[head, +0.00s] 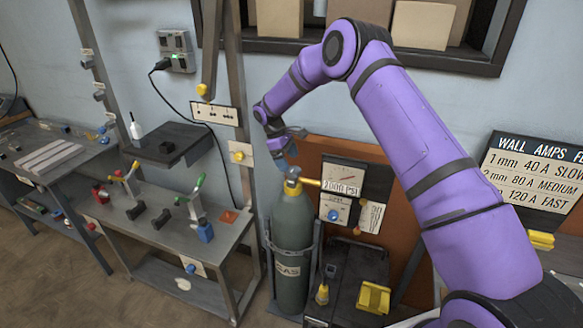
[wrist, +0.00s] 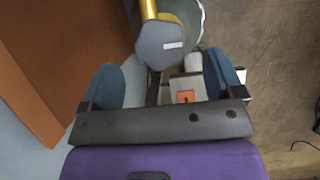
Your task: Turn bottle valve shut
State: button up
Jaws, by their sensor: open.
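The green gas bottle (head: 290,252) stands upright in its holder, with a label reading GAS. Its valve (head: 292,181) sits on top, with a blue knob and a yellow outlet pointing right toward the regulator panel. My gripper (head: 288,150) is just above the valve, pointing down. In the wrist view the fingers of my gripper (wrist: 164,70) are spread wide, with blue-grey pads. The grey-blue valve knob (wrist: 166,46), with a white mark, lies between and slightly beyond the fingertips. There is a gap on both sides, and neither finger visibly touches it.
A regulator panel (head: 346,190) with a dial stands right of the bottle against an orange board (head: 317,150). A metal workbench (head: 160,222) with clamps stands to the left. A small dark shelf (head: 170,143) hangs above it. A black cable runs down the wall.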

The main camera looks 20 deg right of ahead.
aim_at(292, 169)
jog(key=shift+x, duration=1.75)
jog(key=c, duration=0.9)
jog(key=shift+c, duration=0.2)
